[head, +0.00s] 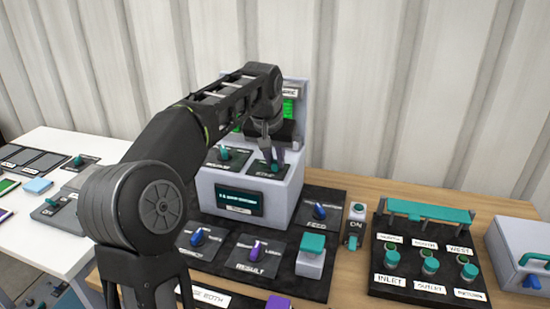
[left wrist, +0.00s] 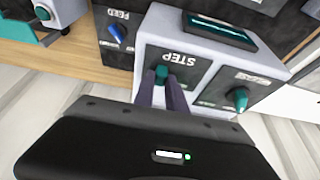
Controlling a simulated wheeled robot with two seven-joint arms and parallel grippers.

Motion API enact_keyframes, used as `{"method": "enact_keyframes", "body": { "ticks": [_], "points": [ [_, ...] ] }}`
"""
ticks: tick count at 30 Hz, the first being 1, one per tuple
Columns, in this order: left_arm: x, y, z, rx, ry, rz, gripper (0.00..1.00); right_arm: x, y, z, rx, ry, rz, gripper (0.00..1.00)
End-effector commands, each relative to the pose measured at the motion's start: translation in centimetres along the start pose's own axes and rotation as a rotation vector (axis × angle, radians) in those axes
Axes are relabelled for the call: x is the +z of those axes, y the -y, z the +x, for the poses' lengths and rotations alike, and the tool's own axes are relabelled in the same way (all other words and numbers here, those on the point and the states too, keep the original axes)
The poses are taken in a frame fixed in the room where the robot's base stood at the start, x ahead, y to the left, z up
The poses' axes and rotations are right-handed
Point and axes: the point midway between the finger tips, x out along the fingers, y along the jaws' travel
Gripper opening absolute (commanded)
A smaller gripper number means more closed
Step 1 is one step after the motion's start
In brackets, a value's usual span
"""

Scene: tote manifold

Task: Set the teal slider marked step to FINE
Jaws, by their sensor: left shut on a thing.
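The teal slider (left wrist: 162,73) stands on a dark panel labelled STEP (left wrist: 178,58), which appears upside down in the left wrist view. In the head view the panel lies on the sloped top of the grey console (head: 208,185), at its right side. My left gripper (left wrist: 161,84) reaches down to the slider and is shut on it, with the fingertips on its sides. In the head view the left gripper (head: 274,158) hides most of the slider. The FINE marking cannot be read, so the slider's setting is not clear. My right gripper is not in view.
Another teal knob (left wrist: 237,98) sits on the panel beside STEP. A blue FEED knob (head: 320,211), a purple RESULT knob (head: 255,250) and a teal-topped block (head: 312,246) are on the dark board below. A teal guard bar (head: 430,211) stands at the right.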

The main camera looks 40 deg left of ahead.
Motion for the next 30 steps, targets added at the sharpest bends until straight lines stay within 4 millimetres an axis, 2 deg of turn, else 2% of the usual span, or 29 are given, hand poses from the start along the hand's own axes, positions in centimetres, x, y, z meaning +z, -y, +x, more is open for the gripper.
{"method": "enact_keyframes", "body": {
  "ticks": [22, 30],
  "points": [
    [0.0, 0.1, -0.1, 0.0, 0.0, -0.001, 0.0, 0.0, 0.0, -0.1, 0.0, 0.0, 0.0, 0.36],
    [-0.1, 4.0, -0.2, -0.003, 0.0, -0.003, 0.0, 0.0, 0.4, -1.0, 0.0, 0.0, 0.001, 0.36]
  ]
}}
